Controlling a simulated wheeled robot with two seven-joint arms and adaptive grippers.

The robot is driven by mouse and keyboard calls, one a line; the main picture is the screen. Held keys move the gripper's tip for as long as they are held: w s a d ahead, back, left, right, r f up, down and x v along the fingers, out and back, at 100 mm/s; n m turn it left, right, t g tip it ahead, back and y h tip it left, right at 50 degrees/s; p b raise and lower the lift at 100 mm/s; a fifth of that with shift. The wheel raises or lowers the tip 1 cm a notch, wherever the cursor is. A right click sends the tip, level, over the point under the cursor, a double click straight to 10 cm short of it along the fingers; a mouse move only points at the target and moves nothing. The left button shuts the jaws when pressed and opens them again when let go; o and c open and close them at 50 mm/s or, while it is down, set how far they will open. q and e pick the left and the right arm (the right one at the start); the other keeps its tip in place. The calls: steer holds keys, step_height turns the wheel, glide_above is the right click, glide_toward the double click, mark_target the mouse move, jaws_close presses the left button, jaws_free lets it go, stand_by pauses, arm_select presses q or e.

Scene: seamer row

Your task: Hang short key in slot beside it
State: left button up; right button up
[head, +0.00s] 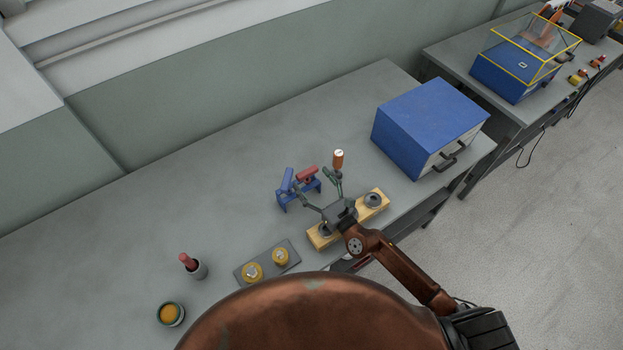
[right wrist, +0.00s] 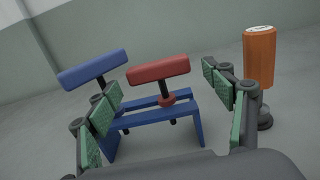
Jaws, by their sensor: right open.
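A blue rack (head: 302,194) stands on the table and also shows in the right wrist view (right wrist: 152,143). Two T-shaped keys are at it. The red key (head: 307,173) has the shorter bar; in the right wrist view the red key (right wrist: 158,72) stands over the rack, with a red collar at rail height. The blue key (head: 287,180) has a longer bar and leans at the left end; the lower shaft of the blue key (right wrist: 94,68) is hidden by a finger. My right gripper (head: 315,184) is open, its fingers apart on either side of the red key. My left gripper is not in view.
An orange-handled tool (head: 338,160) stands close beyond my right finger. A wooden block (head: 376,196) with grey rings lies under my right gripper. A grey plate (head: 292,252) with yellow parts, a green-rimmed tin (head: 170,314) and a blue box (head: 425,120) stand around. The table's back left is clear.

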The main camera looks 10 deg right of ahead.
steer(key=b+v, duration=0.1)
steer(key=v, duration=1)
steer(key=shift+b, duration=0.4)
